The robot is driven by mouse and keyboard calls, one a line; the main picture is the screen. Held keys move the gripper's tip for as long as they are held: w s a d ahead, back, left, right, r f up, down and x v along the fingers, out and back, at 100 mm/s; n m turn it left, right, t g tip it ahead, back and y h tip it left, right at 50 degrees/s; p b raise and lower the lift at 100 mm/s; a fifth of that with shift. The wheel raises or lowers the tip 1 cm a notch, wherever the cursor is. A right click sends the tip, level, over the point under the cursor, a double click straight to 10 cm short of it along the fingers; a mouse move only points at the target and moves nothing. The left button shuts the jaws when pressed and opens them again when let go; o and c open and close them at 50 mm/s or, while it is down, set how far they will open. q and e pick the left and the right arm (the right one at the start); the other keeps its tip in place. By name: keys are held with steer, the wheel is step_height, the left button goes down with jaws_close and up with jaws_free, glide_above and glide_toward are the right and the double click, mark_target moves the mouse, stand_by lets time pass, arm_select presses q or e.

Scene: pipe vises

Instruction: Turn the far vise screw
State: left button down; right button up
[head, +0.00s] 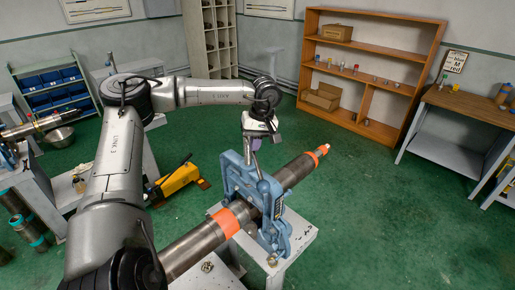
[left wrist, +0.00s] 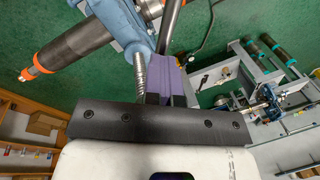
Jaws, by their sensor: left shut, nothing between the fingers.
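A blue pipe vise (head: 236,176) stands on a small grey stand and holds a long dark pipe (head: 296,171) with orange bands. My left gripper (head: 256,144) hangs just above the top of the vise, pointing down. In the left wrist view its purple fingers (left wrist: 170,78) are together with nothing visible between them. The vise's threaded screw (left wrist: 139,72) stands close beside the fingers there. A dark grey bar (left wrist: 173,25) runs just past the fingertips; I cannot tell whether they touch it. My right gripper is in neither view.
The grey stand (head: 303,232) carries the vise. A yellow tool (head: 177,180) lies on the green floor left of the vise. A wooden shelf (head: 440,50) stands at the back right, with a workbench (head: 452,108) beside it. The floor right of the pipe is clear.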

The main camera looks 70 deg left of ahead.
arm_select(q)
steer(key=c, duration=1.8)
jaws_free()
steer(key=shift+s+f, duration=0.1)
steer(key=shift+f, duration=0.15)
steer(key=o, duration=0.3)
steer(key=shift+w+a, duration=0.1)
steer(key=shift+w, duration=0.2)
steer(key=o, duration=0.4)
steer(key=shift+s+f, duration=0.1)
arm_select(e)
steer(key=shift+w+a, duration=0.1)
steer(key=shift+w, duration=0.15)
arm_select(q)
steer(key=w+r, duration=0.1)
steer(key=r, duration=0.3)
steer(key=w+r+p, duration=0.1)
steer(key=r, duration=0.8)
steer(key=shift+w+r, duration=0.3)
steer(key=shift+w, duration=0.1)
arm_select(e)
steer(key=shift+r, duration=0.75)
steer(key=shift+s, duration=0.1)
